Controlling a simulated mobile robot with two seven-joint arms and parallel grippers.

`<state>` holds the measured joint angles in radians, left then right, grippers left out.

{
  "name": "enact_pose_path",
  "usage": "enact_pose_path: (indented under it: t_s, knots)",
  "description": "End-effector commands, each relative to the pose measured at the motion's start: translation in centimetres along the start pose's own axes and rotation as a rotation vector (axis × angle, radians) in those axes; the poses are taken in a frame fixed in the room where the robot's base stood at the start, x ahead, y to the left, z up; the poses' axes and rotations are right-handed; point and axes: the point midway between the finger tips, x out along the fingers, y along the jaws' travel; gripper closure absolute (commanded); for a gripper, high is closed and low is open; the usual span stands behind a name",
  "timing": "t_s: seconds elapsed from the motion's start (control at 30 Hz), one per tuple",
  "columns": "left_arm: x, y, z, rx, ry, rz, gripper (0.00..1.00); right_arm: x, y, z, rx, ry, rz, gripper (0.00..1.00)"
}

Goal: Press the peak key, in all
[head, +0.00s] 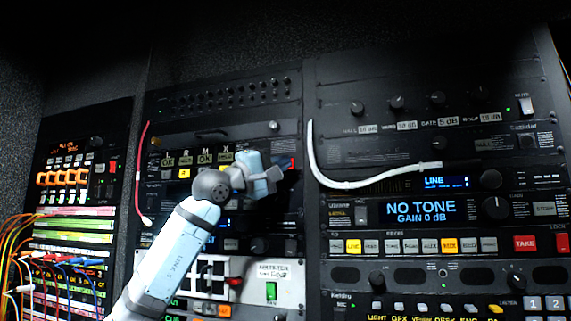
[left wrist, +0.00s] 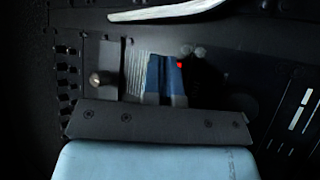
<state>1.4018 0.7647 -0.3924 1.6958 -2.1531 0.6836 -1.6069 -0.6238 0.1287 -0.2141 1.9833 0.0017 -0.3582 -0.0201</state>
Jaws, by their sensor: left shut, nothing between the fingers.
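My left gripper (head: 284,168) is shut and empty in front of the middle rack, its fingers pointing at the panel right of a row of yellow-lit and grey keys (head: 198,158). In the left wrist view its two blue fingers (left wrist: 166,76) are together, close to the dark panel. A small red light (left wrist: 180,65) shows just right of the fingertips; a red glow (head: 291,163) also shows by the gripper in the head view. I cannot read any key as the peak key; the gripper and wrist hide part of this panel. Whether the fingers touch it, I cannot tell.
A white cable (head: 350,184) hangs across the right rack, ending near the LINE display (head: 446,182). A NO TONE display (head: 420,211) is below it. A red cable (head: 138,180) hangs left of my arm. A patch bay with coloured cables (head: 65,262) is at far left.

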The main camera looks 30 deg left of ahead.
Motion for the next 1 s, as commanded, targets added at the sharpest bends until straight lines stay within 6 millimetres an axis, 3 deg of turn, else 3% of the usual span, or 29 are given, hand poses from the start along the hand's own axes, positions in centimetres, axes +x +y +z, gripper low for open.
enact_pose_path:
  t_s: [1.0]
  knots:
    - [0.47, -0.35, -0.39, 0.000, 0.001, 0.000, 1.00, -0.19, 0.00, -0.21, 0.000, -0.001, 0.000, 0.42]
